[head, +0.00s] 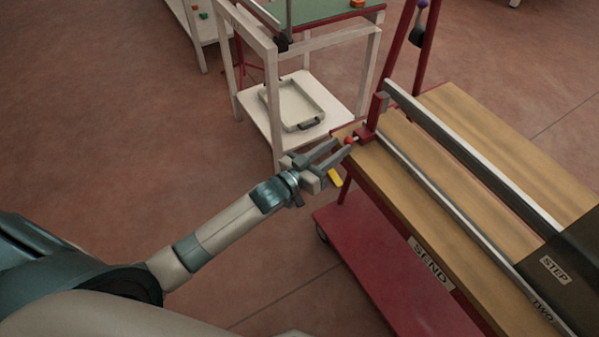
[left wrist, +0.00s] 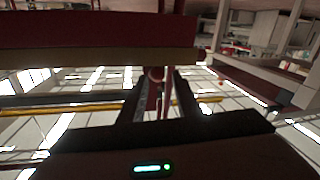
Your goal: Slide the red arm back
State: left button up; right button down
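In the left wrist view the knob (left wrist: 155,73) shows between the open fingers (left wrist: 158,88), below a dark red beam. I cannot tell whether a finger touches it. My right gripper is not in view.
A white cart (head: 270,120) with a tray (head: 292,104) stands behind my left gripper. A yellow piece (head: 334,178) shows below the fingers. Open floor lies left.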

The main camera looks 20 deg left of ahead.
pick_arm(q)
jog(key=v, duration=1.4)
jog(key=shift+s, duration=0.2)
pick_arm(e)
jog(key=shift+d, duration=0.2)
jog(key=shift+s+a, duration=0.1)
